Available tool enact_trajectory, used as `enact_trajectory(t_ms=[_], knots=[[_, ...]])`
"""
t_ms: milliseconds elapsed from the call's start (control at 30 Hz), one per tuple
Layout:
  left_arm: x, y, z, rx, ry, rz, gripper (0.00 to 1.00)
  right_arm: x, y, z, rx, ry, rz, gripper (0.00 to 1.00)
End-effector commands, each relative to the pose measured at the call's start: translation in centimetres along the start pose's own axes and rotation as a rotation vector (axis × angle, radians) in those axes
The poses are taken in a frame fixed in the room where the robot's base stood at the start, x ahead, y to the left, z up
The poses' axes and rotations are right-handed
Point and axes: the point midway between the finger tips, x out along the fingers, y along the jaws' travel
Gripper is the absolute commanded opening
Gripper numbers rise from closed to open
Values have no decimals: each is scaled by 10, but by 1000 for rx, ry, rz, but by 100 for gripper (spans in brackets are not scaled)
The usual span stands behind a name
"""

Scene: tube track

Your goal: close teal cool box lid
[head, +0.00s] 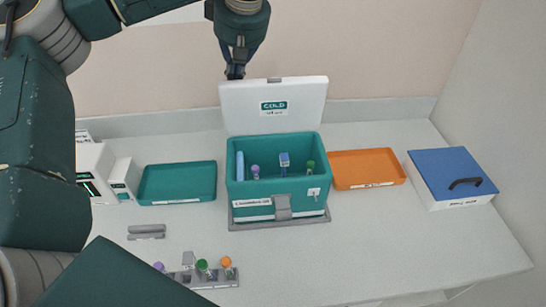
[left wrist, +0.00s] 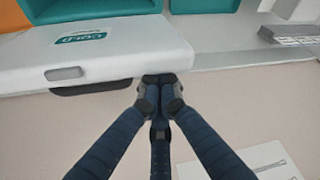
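The teal cool box (head: 275,190) stands open on the counter. Its white lid (head: 300,95) is raised at the back, with the COLD label facing forward. The lid also shows in the left wrist view (left wrist: 110,55). Inside the box are a light blue cylinder (head: 240,166) and a few capped tubes. My left gripper (head: 236,72) is at the lid's upper left edge. In the left wrist view its fingertips (left wrist: 159,80) are together at the lid's edge, with nothing seen between them; I cannot tell whether they touch the lid. My right gripper is out of view.
A teal tray (head: 178,201) lies left of the box and an orange tray (head: 368,186) right of it. A blue-lidded box (head: 450,175) stands at the far right. A tube rack (head: 210,282) is in front. The wall is close behind the lid.

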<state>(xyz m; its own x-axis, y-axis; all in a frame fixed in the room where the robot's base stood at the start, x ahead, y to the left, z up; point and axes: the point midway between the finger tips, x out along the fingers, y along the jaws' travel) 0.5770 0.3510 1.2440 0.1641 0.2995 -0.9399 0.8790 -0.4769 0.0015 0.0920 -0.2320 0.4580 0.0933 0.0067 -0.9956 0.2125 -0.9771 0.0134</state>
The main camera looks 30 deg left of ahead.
Motion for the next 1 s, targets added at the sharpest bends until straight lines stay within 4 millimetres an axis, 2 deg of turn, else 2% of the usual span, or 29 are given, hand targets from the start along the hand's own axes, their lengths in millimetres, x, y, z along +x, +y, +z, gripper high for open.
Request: enact_trajectory(t_ms=[167, 567, 1000], knots=[[-6, -6, 8, 1, 1, -1, 0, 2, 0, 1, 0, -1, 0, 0], [-7, -7, 10, 1, 1, -1, 0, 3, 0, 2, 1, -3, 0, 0], [-13, -26, 42, 3, 1, -1, 0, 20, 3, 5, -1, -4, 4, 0]])
